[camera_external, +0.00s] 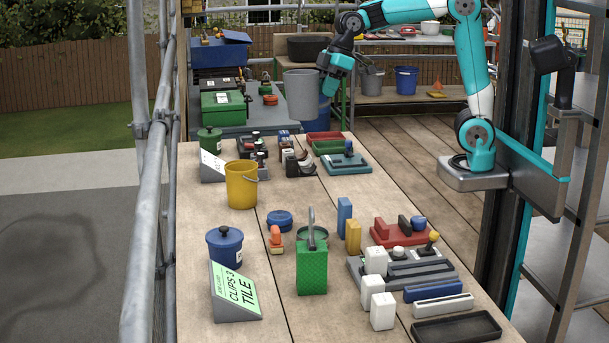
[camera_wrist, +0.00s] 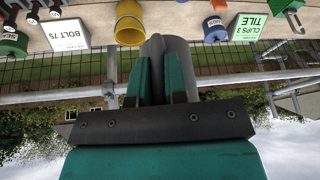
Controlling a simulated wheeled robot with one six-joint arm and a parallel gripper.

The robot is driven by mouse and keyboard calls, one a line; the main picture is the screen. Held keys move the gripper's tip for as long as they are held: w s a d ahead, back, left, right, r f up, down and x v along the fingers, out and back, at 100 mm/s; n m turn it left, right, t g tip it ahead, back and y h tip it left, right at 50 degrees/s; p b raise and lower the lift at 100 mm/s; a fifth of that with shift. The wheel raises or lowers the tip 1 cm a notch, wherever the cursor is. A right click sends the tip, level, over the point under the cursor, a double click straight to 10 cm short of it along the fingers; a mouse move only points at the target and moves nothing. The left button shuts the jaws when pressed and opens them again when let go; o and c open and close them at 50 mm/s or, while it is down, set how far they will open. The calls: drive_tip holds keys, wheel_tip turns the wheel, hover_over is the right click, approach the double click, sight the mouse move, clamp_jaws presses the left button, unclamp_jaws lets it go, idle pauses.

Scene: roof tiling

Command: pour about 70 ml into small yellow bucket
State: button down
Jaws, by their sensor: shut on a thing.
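The small yellow bucket (camera_external: 241,187) stands upright on the wooden bench, its wire handle hanging at its right side. It also shows near the top edge of the wrist view (camera_wrist: 130,25). My gripper (camera_external: 327,84) is shut on a grey cup-like container (camera_external: 301,97), which looks about upright in the air. In the picture, the container is above and right of the yellow bucket, apart from it. In the wrist view, the grey container (camera_wrist: 166,44) sits between the teal fingers. The insides of both vessels cannot be made out.
Behind the bucket stand a green pot (camera_external: 210,140) and a white label block (camera_external: 212,166). A scaffold rail (camera_external: 146,190) runs along the left.

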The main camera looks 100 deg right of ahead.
drive_tip(key=w+a+m+h+p, duration=0.2)
drive_tip(key=w+a+m+p, duration=0.25)
drive_tip(key=w, duration=0.65)
drive_tip(key=w+a+m+h+p, duration=0.1)
drive_tip(key=w+a+m+p, duration=0.35)
drive_tip(key=w, duration=0.65)
drive_tip(key=shift+n, duration=0.6)
drive_tip(key=f, duration=0.8)
drive_tip(key=a+f, duration=0.1)
drive_tip(key=f, duration=1.5)
drive_tip(key=shift+w+a+f, duration=0.15)
drive_tip(key=shift+a, duration=0.1)
drive_tip(key=shift+d+p, duration=0.15)
drive_tip(key=shift+p, duration=0.2)
drive_tip(key=s+d+r+m+t+y+b, duration=0.2)
drive_tip(key=d+r+m+t+y+b, duration=0.1)
drive_tip(key=r+y, duration=0.4)
drive_tip(key=shift+s+d+r+t+y+b, duration=0.2)
drive_tip(key=shift+d+t+y+b, duration=0.45)
drive_tip(key=shift+t+y, duration=0.75)
